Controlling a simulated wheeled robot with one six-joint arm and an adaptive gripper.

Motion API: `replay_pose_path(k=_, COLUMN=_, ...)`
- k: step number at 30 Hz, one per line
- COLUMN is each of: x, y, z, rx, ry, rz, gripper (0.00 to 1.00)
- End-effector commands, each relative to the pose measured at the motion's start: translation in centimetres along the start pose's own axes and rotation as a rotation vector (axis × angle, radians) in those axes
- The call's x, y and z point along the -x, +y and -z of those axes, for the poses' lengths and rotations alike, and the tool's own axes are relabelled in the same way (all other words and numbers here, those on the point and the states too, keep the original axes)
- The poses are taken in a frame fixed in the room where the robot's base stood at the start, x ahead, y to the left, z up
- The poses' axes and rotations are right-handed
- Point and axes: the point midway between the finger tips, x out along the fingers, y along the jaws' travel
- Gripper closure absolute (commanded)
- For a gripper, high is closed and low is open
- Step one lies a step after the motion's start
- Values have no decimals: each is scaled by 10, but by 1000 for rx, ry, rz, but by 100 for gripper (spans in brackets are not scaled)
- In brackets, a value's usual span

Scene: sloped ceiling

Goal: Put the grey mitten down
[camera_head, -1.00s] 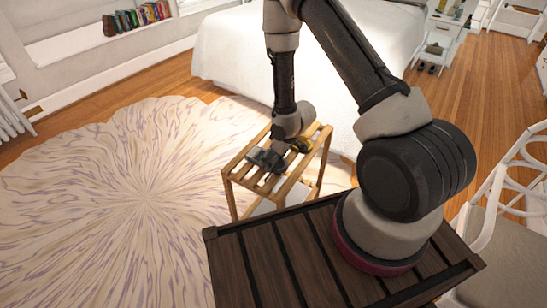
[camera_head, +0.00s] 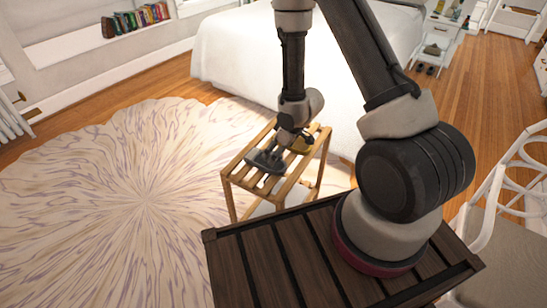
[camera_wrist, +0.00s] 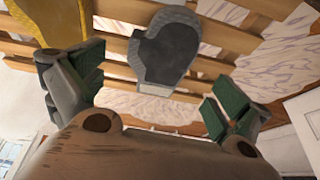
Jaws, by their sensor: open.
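The grey mitten (camera_wrist: 165,48) lies flat on the slats of a small wooden slatted stand, with its pale cuff end toward my gripper in the wrist view. In the head view the mitten (camera_head: 265,161) is at the front left of the stand's top. My gripper (camera_wrist: 152,97) is open, its green-padded fingers spread to either side of the cuff and apart from the mitten. In the head view my gripper (camera_head: 290,142) is over the stand, just behind the mitten.
The wooden stand (camera_head: 240,181) has a slatted top. A yellow thing (camera_wrist: 50,22) lies on it beside the mitten. A white bed (camera_head: 225,60) stands behind, a patterned rug (camera_head: 110,190) lies to the left, and a white chair (camera_head: 510,210) is at the right.

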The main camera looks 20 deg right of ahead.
Motion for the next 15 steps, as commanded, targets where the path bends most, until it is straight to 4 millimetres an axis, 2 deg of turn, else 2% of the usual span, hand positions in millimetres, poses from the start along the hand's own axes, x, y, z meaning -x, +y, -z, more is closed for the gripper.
replay_pose_path(k=3, x=28, y=1, z=1, rx=0, ry=3, rz=-2, gripper=0)
replay_pose_path(k=6, x=45, y=1, z=1, rx=0, ry=3, rz=-2, gripper=0)
replay_pose_path(k=9, x=56, y=0, z=0, rx=0, ry=1, rz=-1, gripper=0)
replay_pose_path(k=15, x=65, y=1, z=1, rx=-1, ry=0, rz=-4, gripper=0)
